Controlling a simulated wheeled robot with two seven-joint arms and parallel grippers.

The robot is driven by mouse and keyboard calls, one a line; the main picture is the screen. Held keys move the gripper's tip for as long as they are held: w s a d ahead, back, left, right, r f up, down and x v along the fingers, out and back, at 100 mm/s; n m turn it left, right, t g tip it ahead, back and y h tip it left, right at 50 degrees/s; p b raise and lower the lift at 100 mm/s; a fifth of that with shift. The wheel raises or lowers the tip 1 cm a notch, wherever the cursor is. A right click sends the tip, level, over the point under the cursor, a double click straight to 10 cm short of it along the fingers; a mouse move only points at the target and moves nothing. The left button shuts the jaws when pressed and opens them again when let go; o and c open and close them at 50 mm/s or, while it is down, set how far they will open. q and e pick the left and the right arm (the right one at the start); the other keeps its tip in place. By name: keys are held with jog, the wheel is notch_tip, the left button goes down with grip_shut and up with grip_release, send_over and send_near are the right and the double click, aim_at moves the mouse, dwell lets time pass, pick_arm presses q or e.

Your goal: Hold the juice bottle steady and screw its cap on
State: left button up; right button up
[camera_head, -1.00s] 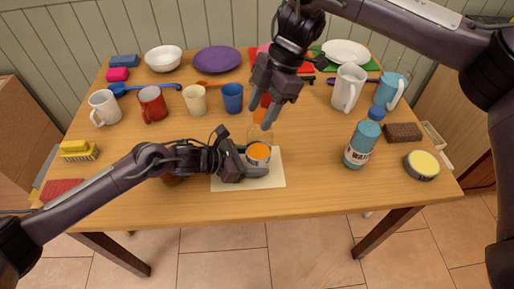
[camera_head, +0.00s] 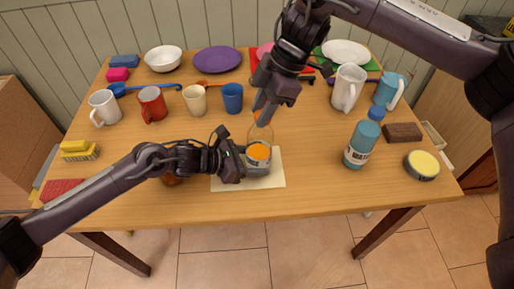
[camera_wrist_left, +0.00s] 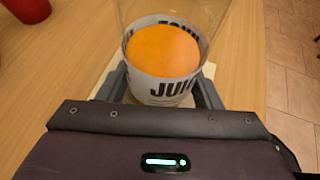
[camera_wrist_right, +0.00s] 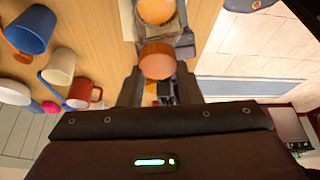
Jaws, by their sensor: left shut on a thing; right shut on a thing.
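The clear juice bottle (camera_head: 259,135) stands upright on a pale mat (camera_head: 275,180) near the table's front edge, with orange juice low inside. My left gripper (camera_head: 257,165) is shut around its labelled lower part; the left wrist view shows the label (camera_wrist_left: 160,88) between the fingers. My right gripper (camera_head: 263,112) is above the bottle, pointing down, shut on the orange cap (camera_wrist_right: 157,60). In the head view the cap (camera_head: 264,118) is at the bottle's mouth. I cannot tell whether it touches the rim or has engaged the thread.
A blue water bottle (camera_head: 362,145) and a round tin (camera_head: 421,165) stand to the right. Mugs and cups, such as the blue cup (camera_head: 232,98), stand behind to the left. A white jug (camera_head: 348,88) is at back right.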

jog(key=m, duration=0.2)
jog(key=m+t, duration=0.1)
jog(key=m, duration=0.1)
jog(key=shift+s+f+t, duration=0.1)
jog(key=shift+t, duration=0.2)
jog(key=m, duration=0.2)
jog(key=m+t, duration=0.1)
jog(key=shift+m+t+h, duration=0.3)
jog(key=shift+m, duration=0.1)
jog(key=m+t+h, duration=0.1)
jog(key=m, duration=0.3)
jog(key=shift+m, duration=0.4)
jog(key=m+h, duration=0.1)
jog(key=m, duration=0.2)
jog(key=shift+t, duration=0.4)
jog(key=o, duration=1)
